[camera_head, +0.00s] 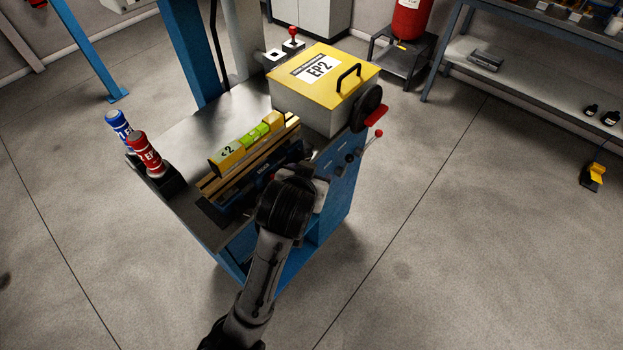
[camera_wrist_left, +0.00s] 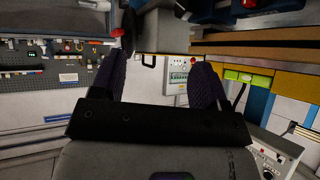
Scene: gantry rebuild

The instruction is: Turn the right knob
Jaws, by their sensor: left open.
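A blue workbench (camera_head: 338,195) stands in the middle of the head view. On its front, below a black wheel (camera_head: 366,106) with a red handle (camera_head: 376,115), are small dark controls (camera_head: 349,158) and a thin lever with a red ball end (camera_head: 378,133). I cannot tell which of these is the right knob. My left gripper (camera_head: 310,187) is at the bench front, left of these controls; its wrist hides its fingers there. In the left wrist view its two dark fingers (camera_wrist_left: 160,60) are spread apart with nothing visibly held. My right gripper does not show.
A yellow-topped box (camera_head: 330,72) stands on the bench. A yellow and green level (camera_head: 248,143) lies on wooden vise jaws (camera_head: 225,183). Blue (camera_head: 117,122) and red (camera_head: 146,155) cans stand at the left. A shelf (camera_head: 545,75) is at the back right.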

